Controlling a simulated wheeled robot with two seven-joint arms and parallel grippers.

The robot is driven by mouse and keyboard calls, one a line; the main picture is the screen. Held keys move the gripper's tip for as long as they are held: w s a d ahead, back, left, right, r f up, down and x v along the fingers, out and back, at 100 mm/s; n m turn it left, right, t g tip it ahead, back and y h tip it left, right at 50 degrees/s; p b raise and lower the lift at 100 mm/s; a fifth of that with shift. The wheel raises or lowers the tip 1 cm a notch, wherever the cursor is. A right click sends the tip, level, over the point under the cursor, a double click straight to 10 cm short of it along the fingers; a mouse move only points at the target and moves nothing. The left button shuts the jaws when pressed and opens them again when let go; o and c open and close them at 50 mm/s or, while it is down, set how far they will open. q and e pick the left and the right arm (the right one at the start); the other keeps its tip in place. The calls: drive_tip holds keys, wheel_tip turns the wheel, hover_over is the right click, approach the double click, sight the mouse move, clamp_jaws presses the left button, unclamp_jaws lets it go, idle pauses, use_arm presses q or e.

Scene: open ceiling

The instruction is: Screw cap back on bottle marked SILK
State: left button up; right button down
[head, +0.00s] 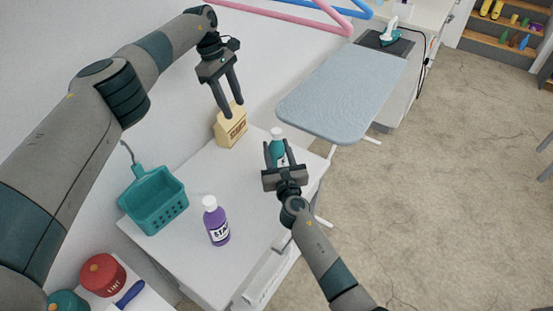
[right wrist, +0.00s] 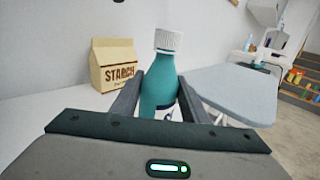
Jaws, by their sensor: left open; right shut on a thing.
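A teal bottle (head: 277,152) with a white ribbed cap (head: 276,132) on its top stands at the table's right side. In the right wrist view the bottle (right wrist: 160,90) is upright between my fingers, with the cap (right wrist: 168,40) at its top. Its label is mostly hidden, so I cannot read it. I cannot tell whether the cap is tight. My right gripper (head: 276,146) is shut on the teal bottle. My left gripper (head: 234,115) is open and empty, pointing down near the top of the starch carton, left of and above the bottle.
A tan carton marked STARCH (head: 231,130) stands behind on the white table (head: 185,252). A purple bottle (head: 217,226) with a white cap and a teal basket (head: 153,203) are nearer. An ironing board (head: 345,92) lies beyond the right edge. The table's middle is clear.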

drive_tip(key=c, duration=0.9)
unclamp_jaws()
drive_tip(key=shift+c, duration=0.2)
drive_tip(key=s+d, duration=0.3)
drive_tip(key=s, duration=1.4)
drive_tip(key=shift+d, duration=0.2)
